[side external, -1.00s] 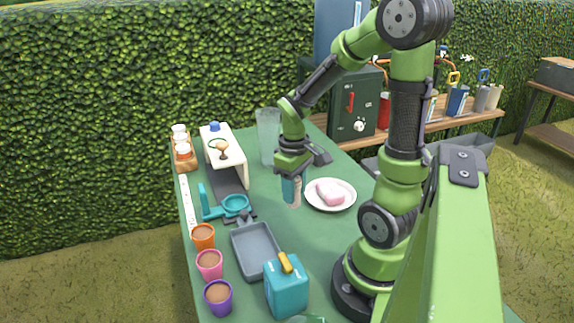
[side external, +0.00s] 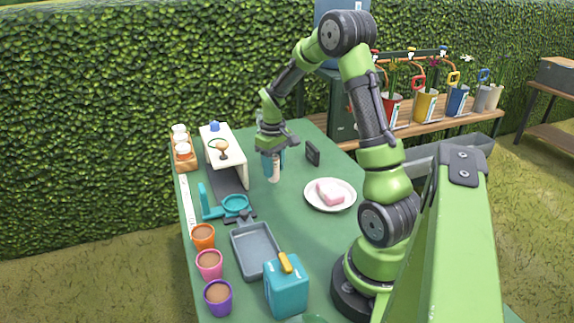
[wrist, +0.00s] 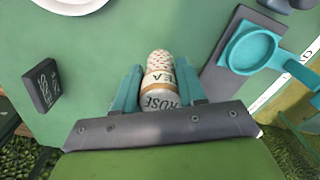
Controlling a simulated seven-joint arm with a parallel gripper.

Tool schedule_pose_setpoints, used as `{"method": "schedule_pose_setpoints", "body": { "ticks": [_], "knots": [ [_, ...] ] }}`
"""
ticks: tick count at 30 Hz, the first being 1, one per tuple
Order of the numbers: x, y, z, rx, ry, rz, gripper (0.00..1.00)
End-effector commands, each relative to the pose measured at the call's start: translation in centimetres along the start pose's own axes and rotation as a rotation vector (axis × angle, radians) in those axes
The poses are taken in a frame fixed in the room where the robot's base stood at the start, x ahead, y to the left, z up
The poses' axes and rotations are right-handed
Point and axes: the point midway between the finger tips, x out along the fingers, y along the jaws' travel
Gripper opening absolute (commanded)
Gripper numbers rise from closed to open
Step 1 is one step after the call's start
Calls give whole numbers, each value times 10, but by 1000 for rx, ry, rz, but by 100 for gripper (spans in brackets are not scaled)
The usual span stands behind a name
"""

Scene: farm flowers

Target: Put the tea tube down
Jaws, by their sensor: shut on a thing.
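In the side external view, my gripper (side external: 270,160) points down over the back middle of the green table (side external: 285,235). The tea tube (side external: 275,173) hangs upright between the fingers, its lower end showing. I cannot tell whether that end touches the table.
A small dark block (side external: 312,153) stands to the right of the tube. A white plate with a pink block (side external: 330,191) lies nearer the front. A white stand (side external: 222,146) and a teal ring holder (side external: 235,205) are to the left. The table around the tube looks clear.

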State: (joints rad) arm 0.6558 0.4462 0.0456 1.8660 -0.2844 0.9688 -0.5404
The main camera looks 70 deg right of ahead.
Motion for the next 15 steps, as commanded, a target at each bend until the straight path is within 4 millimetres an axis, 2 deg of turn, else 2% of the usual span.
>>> {"method": "schedule_pose_setpoints", "body": {
  "ticks": [3, 9, 15],
  "knots": [
    [4, 2, -8, 1, -2, -2, 10],
    [34, 2, -7, 1, -2, -2, 10],
    [36, 2, -7, 1, 1, 0, 10]
  ]
}}
